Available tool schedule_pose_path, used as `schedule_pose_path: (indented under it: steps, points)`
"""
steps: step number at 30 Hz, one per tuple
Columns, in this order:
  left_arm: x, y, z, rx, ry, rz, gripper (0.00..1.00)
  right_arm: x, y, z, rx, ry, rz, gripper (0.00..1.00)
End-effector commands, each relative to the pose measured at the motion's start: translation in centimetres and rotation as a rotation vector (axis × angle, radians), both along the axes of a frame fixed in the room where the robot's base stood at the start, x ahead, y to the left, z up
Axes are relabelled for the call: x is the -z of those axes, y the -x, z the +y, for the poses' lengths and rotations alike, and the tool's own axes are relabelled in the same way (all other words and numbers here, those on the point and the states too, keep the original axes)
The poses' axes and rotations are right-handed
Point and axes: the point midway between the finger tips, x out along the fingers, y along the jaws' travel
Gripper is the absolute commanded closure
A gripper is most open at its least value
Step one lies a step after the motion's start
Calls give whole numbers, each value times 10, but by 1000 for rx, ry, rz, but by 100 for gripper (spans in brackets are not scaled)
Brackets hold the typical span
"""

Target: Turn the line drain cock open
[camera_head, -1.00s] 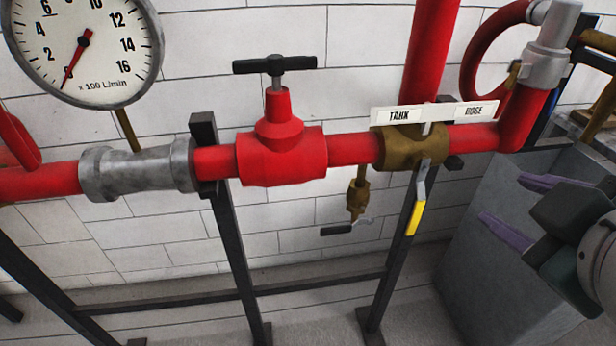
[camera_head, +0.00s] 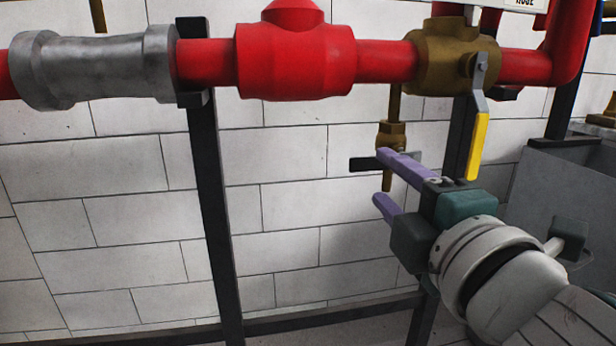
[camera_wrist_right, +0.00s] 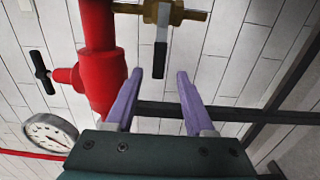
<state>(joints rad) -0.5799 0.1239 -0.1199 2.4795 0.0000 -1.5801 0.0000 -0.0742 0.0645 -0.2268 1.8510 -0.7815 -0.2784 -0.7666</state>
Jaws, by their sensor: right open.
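The line drain cock (camera_head: 392,134) is a small brass valve hanging below the red pipe. Its dark lever handle (camera_head: 362,163) points left, across the pipe. My right gripper (camera_head: 381,180) is open, with purple fingers in front of the cock; the upper finger hides part of the handle. In the right wrist view the brass cock (camera_wrist_right: 188,14) is at the top. Its grey and black handle (camera_wrist_right: 160,58) points down the picture, between the two fingertips of my right gripper (camera_wrist_right: 159,76). I cannot tell the remaining depth gap. My left gripper is not in view.
A brass three-way valve (camera_head: 450,55) with a yellow-tipped lever (camera_head: 479,145) is just above and right of the gripper. A red valve (camera_head: 295,60) sits left on the pipe. A dark stand post (camera_head: 212,200) is left; a grey tank (camera_head: 560,200) is right.

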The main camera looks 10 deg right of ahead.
Motion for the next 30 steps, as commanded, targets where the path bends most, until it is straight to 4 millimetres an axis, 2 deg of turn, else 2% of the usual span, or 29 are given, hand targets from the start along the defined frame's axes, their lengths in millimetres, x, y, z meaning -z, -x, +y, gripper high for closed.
schedule_pose_path:
  steps: [9,15,21,28,30]
  points:
    - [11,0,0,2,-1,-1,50,0,-53,2,1,-2,-1,46]
    - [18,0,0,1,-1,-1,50,0,-81,3,1,-4,0,46]
    - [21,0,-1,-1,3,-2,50,-1,-92,3,1,-4,1,46]
    - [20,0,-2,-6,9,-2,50,-1,-93,3,2,-4,2,46]
    - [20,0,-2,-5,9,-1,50,-1,-93,3,2,-4,2,52]
